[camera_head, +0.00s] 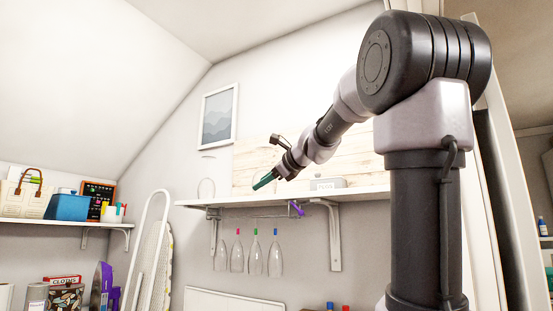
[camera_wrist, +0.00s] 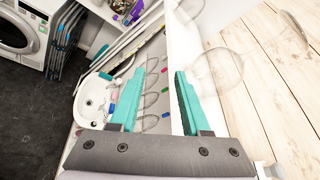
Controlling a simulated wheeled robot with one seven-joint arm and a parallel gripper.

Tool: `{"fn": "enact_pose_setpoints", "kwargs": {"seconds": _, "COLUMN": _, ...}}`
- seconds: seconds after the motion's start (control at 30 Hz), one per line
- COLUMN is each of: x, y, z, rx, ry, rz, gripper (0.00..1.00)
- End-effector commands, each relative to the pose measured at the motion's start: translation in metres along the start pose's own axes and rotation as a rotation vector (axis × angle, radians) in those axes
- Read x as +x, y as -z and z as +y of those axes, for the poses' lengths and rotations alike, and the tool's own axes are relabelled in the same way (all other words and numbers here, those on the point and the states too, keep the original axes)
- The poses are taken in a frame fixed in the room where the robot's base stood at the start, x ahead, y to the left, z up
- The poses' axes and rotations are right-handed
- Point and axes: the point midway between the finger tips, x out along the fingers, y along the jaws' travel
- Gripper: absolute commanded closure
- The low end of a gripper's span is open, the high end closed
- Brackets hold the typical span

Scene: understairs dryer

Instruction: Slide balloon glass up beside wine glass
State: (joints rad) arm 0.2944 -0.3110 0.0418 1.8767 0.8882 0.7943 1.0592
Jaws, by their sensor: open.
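Several clear stemmed glasses hang upside down in a row under the wall shelf in the head view, one of them at the left end (camera_head: 220,258) and one at the right end (camera_head: 275,260). Small coloured marks show at the tops of some. I cannot tell which is the balloon glass and which the wine glass. In the wrist view my gripper (camera_wrist: 167,68) is open, with nothing held between the fingers. A faint, large round transparent outline (camera_wrist: 215,72) shows right of the fingers.
The white shelf (camera_head: 350,194) lies just below my gripper, on brackets (camera_head: 334,238). A grey labelled box (camera_head: 327,183) stands on it. A faint clear shape (camera_head: 206,188) shows at its left end. A purple item (camera_head: 296,209) is at the shelf's underside.

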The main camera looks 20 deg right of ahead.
Motion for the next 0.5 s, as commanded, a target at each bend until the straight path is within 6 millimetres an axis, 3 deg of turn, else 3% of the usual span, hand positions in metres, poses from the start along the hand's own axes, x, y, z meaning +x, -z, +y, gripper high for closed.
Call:
{"fn": "enact_pose_setpoints", "kwargs": {"seconds": 0.03, "x": 0.007, "y": -0.005, "z": -0.034, "rx": 0.142, "ry": 0.051, "rz": -0.036, "gripper": 0.53}}
{"fn": "enact_pose_setpoints", "kwargs": {"seconds": 0.1, "x": 0.011, "y": -0.013, "z": -0.074, "rx": 0.333, "ry": 0.109, "rz": -0.099, "gripper": 0.53}}
{"fn": "enact_pose_setpoints", "kwargs": {"seconds": 0.2, "x": 0.014, "y": -0.020, "z": -0.116, "rx": 0.539, "ry": 0.161, "rz": -0.178, "gripper": 0.53}}
{"fn": "enact_pose_setpoints", "kwargs": {"seconds": 0.3, "x": 0.013, "y": -0.024, "z": -0.140, "rx": 0.659, "ry": 0.186, "rz": -0.231, "gripper": 0.53}}
{"fn": "enact_pose_setpoints", "kwargs": {"seconds": 0.5, "x": 0.024, "y": -0.027, "z": -0.152, "rx": 0.712, "ry": 0.193, "rz": -0.254, "gripper": 0.53}}
